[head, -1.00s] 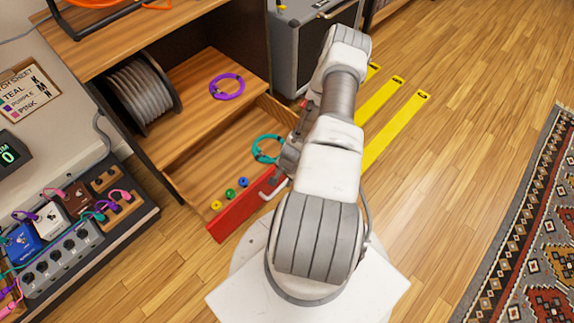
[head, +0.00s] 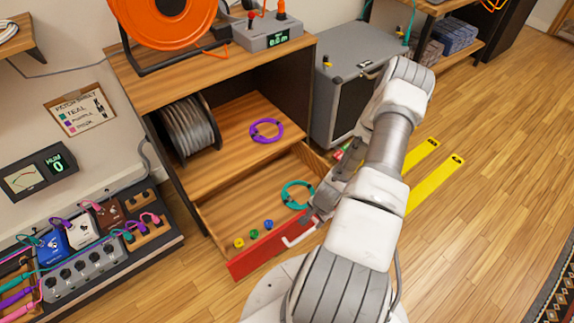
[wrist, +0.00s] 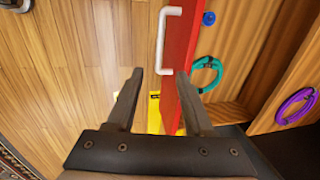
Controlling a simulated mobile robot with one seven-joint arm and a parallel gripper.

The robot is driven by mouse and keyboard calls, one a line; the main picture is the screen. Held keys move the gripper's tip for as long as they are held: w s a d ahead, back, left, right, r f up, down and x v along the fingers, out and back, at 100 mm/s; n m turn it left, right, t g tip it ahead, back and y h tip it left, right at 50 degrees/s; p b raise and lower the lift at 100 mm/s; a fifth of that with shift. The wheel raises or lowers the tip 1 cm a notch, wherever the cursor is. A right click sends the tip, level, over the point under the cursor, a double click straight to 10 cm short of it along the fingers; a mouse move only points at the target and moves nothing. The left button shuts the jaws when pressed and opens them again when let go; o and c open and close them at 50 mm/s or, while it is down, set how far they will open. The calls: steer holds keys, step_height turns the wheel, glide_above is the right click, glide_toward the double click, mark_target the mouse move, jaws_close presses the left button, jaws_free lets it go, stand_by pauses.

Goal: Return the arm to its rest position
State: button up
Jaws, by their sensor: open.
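My arm (head: 385,150) reaches out from my base, bent, over the right side of an open drawer. My gripper (wrist: 160,75) is open and empty in the wrist view. The drawer's red front (wrist: 182,50) with its white handle (wrist: 165,35) shows beyond the fingers; the right finger overlaps the red front in that view, and I cannot tell if they touch. In the head view my gripper is partly hidden by my arm, near the right end of the red drawer front (head: 262,255).
A purple coil (head: 266,130) and a cable spool (head: 190,127) sit on the shelf above. An amplifier (head: 360,75) stands behind my arm.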

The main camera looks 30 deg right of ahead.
steer(key=w+r+n, duration=0.2)
steer(key=w+r, duration=0.2)
steer(key=r, duration=0.5)
steer(key=w+r+n, duration=0.3)
steer(key=w+r, duration=0.2)
steer(key=r, duration=0.3)
steer(key=w+a+r+n+t, duration=0.15)
steer(key=a+r, duration=0.25)
steer(key=r, duration=0.5)
steer(key=w+a+r+n, duration=0.1)
steer(key=a+r+n, duration=0.25)
steer(key=r, duration=0.65)
steer(key=s+a+r+n+t, duration=0.1)
steer(key=s+a+r+n, duration=0.15)
steer(key=a+r, duration=0.35)
steer(key=s+a+r+n, duration=0.1)
steer(key=s+a+r, duration=0.3)
steer(key=r, duration=0.4)
steer(key=s+a+r+n+t, duration=0.1)
steer(key=s+a+r+n, duration=0.15)
steer(key=s, duration=0.35)
steer(key=s+a+r+n, duration=0.1)
steer(key=s+a+r, duration=0.15)
steer(key=s, duration=0.25)
step_height(320, 180, up, 19)
steer(key=p, duration=1.8)
steer(key=shift+d+f, duration=0.2)
steer(key=shift+d, duration=0.2)
